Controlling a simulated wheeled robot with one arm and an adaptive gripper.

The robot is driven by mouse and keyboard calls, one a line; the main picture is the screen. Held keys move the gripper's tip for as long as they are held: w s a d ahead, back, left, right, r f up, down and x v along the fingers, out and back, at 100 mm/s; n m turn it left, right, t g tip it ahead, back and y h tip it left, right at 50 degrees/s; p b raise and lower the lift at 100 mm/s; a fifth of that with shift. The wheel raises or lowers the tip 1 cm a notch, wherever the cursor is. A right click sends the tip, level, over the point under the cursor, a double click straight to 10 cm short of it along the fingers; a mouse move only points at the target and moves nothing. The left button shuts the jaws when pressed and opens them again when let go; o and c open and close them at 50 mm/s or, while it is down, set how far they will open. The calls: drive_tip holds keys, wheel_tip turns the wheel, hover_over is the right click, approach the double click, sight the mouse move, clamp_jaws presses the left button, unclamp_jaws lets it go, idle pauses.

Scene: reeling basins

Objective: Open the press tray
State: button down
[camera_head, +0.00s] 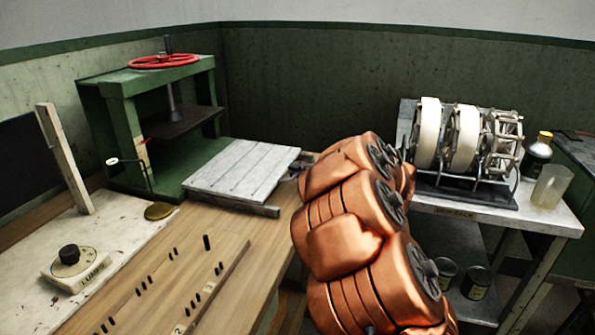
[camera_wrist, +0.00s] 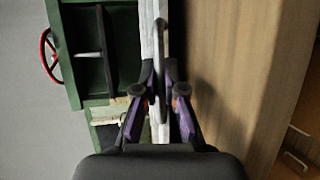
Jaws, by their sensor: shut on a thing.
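The green press (camera_head: 125,115) stands at the back left of the wooden bench in the head view. Its pale slatted tray (camera_head: 243,168) sticks out from the press base to the right, its top bare. In the wrist view the tray's edge (camera_wrist: 148,30) runs upright through the middle, with a grey curved handle (camera_wrist: 159,52) in front of it. My gripper (camera_wrist: 158,92) is shut on this handle, one finger on each side. In the head view my copper-coloured arm covers most of the gripper and the tray's right end.
The press has a red handwheel (camera_head: 163,61) and a dark plate (camera_head: 183,122). A dial box (camera_head: 76,268) and a brass disc (camera_head: 159,211) are at the left. Reels (camera_head: 462,140) stand on a metal table (camera_head: 555,217) at the right. Pegs line the wooden bench (camera_head: 200,245).

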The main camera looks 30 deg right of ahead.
drive_tip(key=shift+d, duration=0.15)
drive_tip(key=c, duration=1.5)
unclamp_jaws()
drive_tip(key=shift+c, duration=0.2)
drive_tip(key=o, duration=0.3)
drive_tip(key=v, duration=1.1)
drive_tip(key=shift+s, duration=0.4)
drive_tip(key=shift+d+r, duration=0.15)
